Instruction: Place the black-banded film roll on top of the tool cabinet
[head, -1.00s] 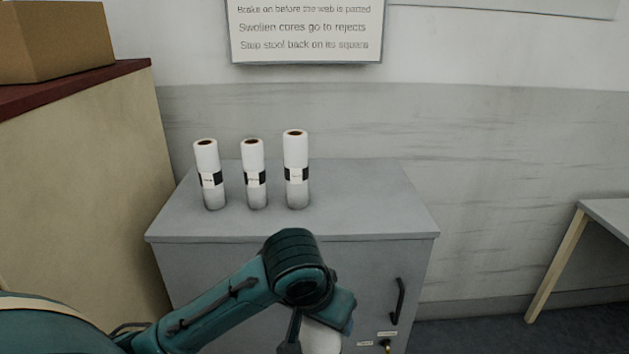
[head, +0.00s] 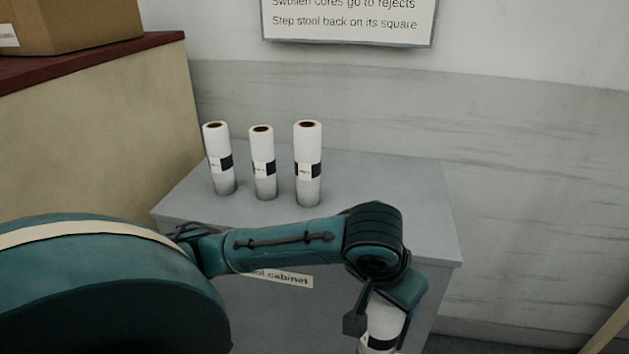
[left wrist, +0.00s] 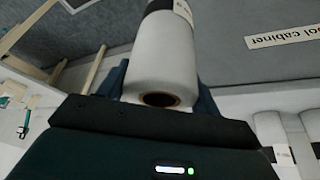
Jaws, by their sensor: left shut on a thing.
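The tool cabinet (head: 400,205) is grey with a flat top, and part of its name label shows on the front. My left gripper (head: 378,318) is in front of the cabinet at its right, below the level of the top. It is shut on a white film roll (head: 386,325) with a black band, held roughly upright. In the left wrist view the held roll (left wrist: 162,65) shows its brown core end and part of its black band, between the fingers. The roll's lower end is cut off in the head view. My right gripper is not in view.
Three white rolls with black bands, left (head: 219,160), middle (head: 263,163) and right (head: 308,165), stand upright on the cabinet's back left. The top's right side is clear. A tan cabinet with a cardboard box (head: 75,22) stands at left. A sign (head: 350,20) hangs behind.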

